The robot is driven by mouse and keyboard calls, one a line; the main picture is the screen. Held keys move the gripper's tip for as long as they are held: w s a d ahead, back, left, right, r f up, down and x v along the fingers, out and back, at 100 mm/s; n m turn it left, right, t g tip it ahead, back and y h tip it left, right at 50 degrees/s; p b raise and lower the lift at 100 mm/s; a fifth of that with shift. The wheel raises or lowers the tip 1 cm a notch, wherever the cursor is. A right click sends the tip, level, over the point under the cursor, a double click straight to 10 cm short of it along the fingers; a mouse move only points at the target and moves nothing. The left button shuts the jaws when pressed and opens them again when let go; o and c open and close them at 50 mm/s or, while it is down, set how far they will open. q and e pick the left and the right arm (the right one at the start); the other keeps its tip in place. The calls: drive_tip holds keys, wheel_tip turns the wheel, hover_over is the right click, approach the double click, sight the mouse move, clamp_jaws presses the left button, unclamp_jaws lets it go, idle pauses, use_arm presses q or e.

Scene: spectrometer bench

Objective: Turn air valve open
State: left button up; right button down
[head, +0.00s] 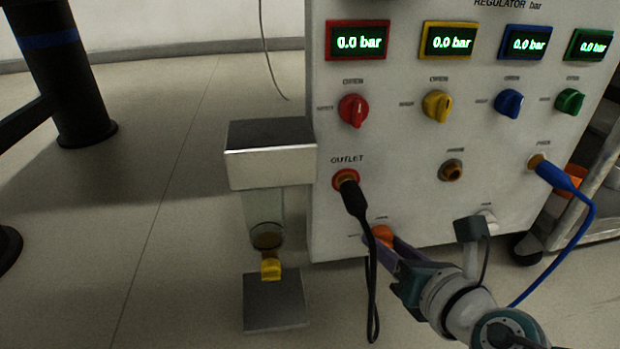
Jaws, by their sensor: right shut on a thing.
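An orange knob (381,233), which I take for the air valve, sits low on the front of the pale regulator panel (400,140), below the OUTLET port. My right gripper (387,243) reaches it from the lower right and is shut on it. The fingers cover part of the knob, and its exact turn position cannot be read. The small label beside it is too blurred to read. My left gripper is not in view.
A black hose (359,207) hangs from the outlet port just left of the knob. A blue cable (590,215) hangs at right. Four coloured dials sit above under displays reading about 0.0 bar. A filter unit with a yellow tap (271,269) stands left; open floor lies beyond.

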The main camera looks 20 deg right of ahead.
drive_tip(key=m+t+y, duration=0.1)
drive_tip(key=m+y, duration=0.1)
drive_tip(key=m, duration=0.1)
drive_tip(key=shift+d+m, duration=0.15)
drive_tip(key=shift+m, duration=0.25)
drive_tip(key=shift+f+m+t+y, duration=0.1)
drive_tip(key=shift+m+t+y, duration=0.6)
drive_tip(key=shift+m, duration=0.9)
drive_tip(key=shift+c, duration=2.2)
unclamp_jaws()
drive_tip(key=s+d+r+p, duration=0.1)
drive_tip(key=s+p, duration=0.2)
drive_tip(key=s, duration=0.6)
drive_tip(key=shift+s+d+r, duration=0.15)
drive_tip(key=shift+s+r, duration=0.05)
drive_tip(key=shift+s, duration=0.2)
